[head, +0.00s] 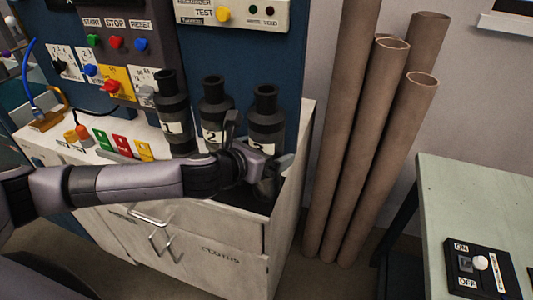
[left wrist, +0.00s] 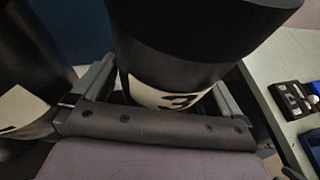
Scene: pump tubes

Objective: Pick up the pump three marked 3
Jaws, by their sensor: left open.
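Pump three (head: 266,124) is a dark bottle-shaped cylinder with a narrow neck and a white label marked 3. It stands upright at the right end of the row on the cabinet. My left gripper (head: 259,143) is in front of it, open, with one finger on each side of its body. In the left wrist view pump three (left wrist: 190,50) fills the space between the open fingers (left wrist: 165,90), and its label is close to the palm. My gripper hides its lower part in the head view. My right gripper is not in view.
Pump two (head: 214,105) stands close to the left of pump three, near one finger. Pump one (head: 172,110) is further left. A blue control panel (head: 273,62) rises behind. Tall brown tubes (head: 350,150) lean right of the cabinet. A green table (head: 480,200) holds an ON/OFF switch box (head: 482,268).

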